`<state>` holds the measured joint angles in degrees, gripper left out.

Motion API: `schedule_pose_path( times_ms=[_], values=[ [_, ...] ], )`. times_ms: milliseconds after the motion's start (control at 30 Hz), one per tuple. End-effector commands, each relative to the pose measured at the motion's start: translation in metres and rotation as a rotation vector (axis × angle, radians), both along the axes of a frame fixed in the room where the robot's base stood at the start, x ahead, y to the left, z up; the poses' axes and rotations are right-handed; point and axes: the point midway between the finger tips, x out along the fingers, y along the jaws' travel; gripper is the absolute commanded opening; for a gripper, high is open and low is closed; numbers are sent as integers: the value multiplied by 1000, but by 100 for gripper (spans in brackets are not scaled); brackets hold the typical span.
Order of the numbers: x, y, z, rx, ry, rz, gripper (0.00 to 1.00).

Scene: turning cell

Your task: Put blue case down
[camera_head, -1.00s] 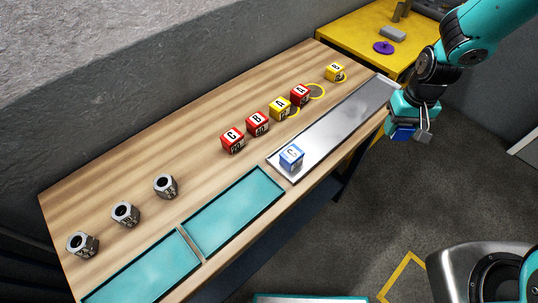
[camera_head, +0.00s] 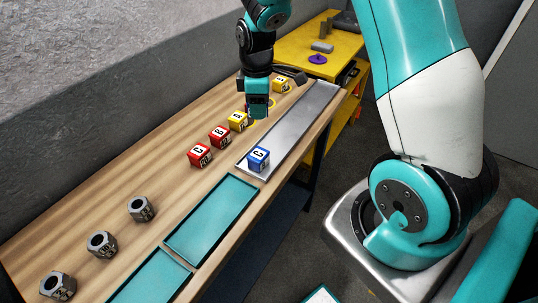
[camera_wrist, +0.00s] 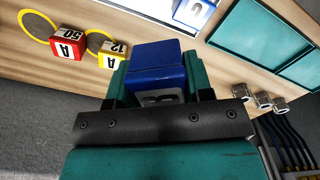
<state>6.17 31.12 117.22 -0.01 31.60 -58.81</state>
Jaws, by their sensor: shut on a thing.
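My gripper (camera_head: 257,110) is above the wooden bench, near the far cases and a yellow ring. In the wrist view my gripper (camera_wrist: 157,78) is shut on a blue case (camera_wrist: 155,56), held between its two fingers. In the head view I cannot make out the held case. A second blue case marked C (camera_head: 258,158) stands at the near end of the metal tray (camera_head: 300,110); a case on the tray also shows at the top edge of the wrist view (camera_wrist: 193,10).
Red cases (camera_head: 200,154) (camera_head: 220,136) and yellow cases (camera_head: 238,121) (camera_head: 281,86) stand in a row along the bench. Yellow rings (camera_wrist: 37,26) mark spots near them. Teal trays (camera_head: 212,215) and several metal nuts (camera_head: 142,208) are nearer. A yellow table (camera_head: 328,62) stands beyond.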

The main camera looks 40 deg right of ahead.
Motion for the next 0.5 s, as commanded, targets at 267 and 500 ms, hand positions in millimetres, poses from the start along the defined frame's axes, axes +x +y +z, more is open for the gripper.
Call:
schedule_pose_path(
  times_ms=[267,500],
  values=[
    [-5,-28,37,-3,-5,675,19],
    [-12,-38,55,-1,0,966,19]
  ],
)
